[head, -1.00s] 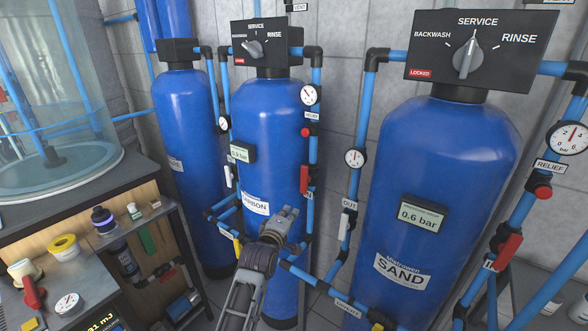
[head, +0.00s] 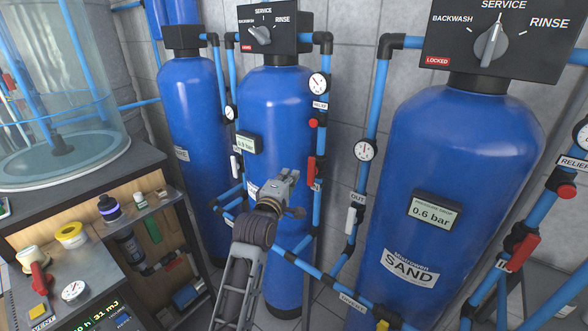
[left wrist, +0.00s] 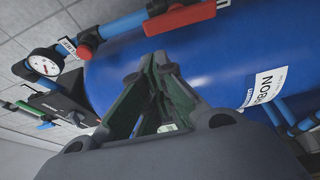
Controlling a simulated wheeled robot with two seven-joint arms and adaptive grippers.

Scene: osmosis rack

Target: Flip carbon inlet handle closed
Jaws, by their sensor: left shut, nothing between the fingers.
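The carbon inlet handle (head: 312,169) is a red lever on the blue pipe to the right of the middle blue tank. It lies roughly along the pipe. In the left wrist view the red handle (left wrist: 180,19) shows near the top edge, also along its pipe. My left gripper (head: 289,176) is in front of the carbon tank, left of the handle and slightly lower in the picture. Its fingers (left wrist: 155,62) are shut and empty, apart from the handle. My right gripper is out of view.
The sand tank (head: 455,150) stands to the right with its pipes and another red handle (head: 523,252). A gauge (head: 318,83) and a red relief knob (head: 313,123) sit above the carbon handle. A bench (head: 85,262) with small items is at left.

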